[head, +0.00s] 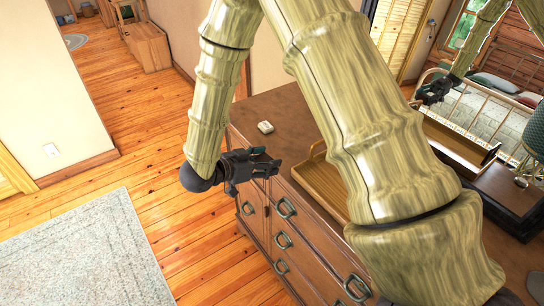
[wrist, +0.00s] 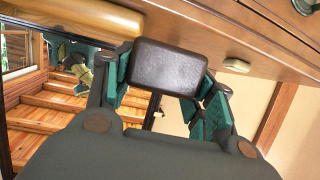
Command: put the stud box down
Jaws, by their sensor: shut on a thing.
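The stud box, a small dark brown leather-like box with rounded edges, shows in the wrist view (wrist: 165,68). It sits between the teal-padded fingers of my gripper (head: 266,163), which is shut on it. In the head view the box is hard to make out against the dark fingers. My gripper is at the left end of the brown wooden dresser (head: 275,105), beside its top edge and above the drawer fronts. I cannot tell the exact height of the box over the dresser top.
A small cream box (head: 265,127) lies on the dresser top, also visible in the wrist view (wrist: 236,65). A wooden tray (head: 318,180) stands farther right, partly behind my arm. Bare top lies between them. A mirror at the right reflects a bed. A grey rug (head: 85,250) lies on the floor.

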